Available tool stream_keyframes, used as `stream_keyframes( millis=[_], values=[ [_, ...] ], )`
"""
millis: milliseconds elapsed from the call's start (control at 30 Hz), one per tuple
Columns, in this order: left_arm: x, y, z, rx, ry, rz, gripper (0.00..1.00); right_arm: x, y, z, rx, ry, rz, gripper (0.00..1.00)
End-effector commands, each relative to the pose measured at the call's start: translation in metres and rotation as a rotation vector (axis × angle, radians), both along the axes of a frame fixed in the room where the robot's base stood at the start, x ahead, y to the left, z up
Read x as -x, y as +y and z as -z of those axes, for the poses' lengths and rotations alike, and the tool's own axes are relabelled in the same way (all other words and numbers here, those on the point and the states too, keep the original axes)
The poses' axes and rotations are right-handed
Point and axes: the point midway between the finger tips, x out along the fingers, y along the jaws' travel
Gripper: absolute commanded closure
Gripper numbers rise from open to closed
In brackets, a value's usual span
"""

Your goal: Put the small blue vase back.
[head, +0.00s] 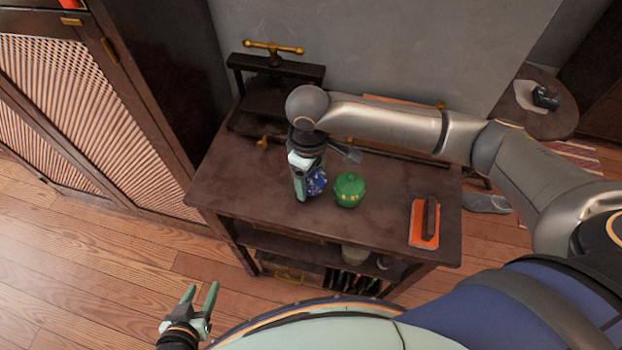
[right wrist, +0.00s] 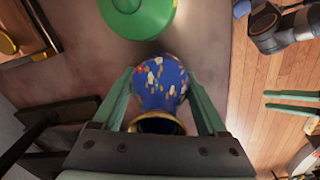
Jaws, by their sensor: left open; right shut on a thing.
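The small blue vase (head: 317,182) has light and coloured flecks. My left gripper (head: 201,297) is open and empty, low at the left, over the floor in front of the table.
A green lidded pot (head: 349,190) stands just right of the vase on the table (head: 250,190). An orange item with a dark handle (head: 424,222) lies at the table's right. A dark press with a brass handle (head: 274,80) stands at the back left. Between pot and orange item the tabletop is clear.

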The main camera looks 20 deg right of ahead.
Motion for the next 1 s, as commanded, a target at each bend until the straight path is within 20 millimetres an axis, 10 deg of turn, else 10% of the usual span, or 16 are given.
stream_keyframes(
  millis=[400, 433, 633, 1000],
  values=[
    [-0.004, -0.001, -0.004, 0.002, -0.008, 0.002, 0.5, 0.0, 0.0, 0.01, 0.0, -0.001, 0.001, 0.9],
    [-0.004, -0.001, -0.003, 0.002, -0.008, 0.002, 0.5, 0.0, 0.0, 0.01, 0.0, -0.001, 0.001, 0.22],
    [-0.003, -0.001, -0.002, 0.001, -0.006, 0.002, 0.5, 0.0, 0.0, 0.01, 0.0, -0.001, 0.001, 0.0],
    [0.001, -0.001, -0.001, 0.0, 0.002, 0.002, 0.5, 0.0, 0.001, 0.0, -0.002, -0.003, 0.0, 0.0]
  ],
)
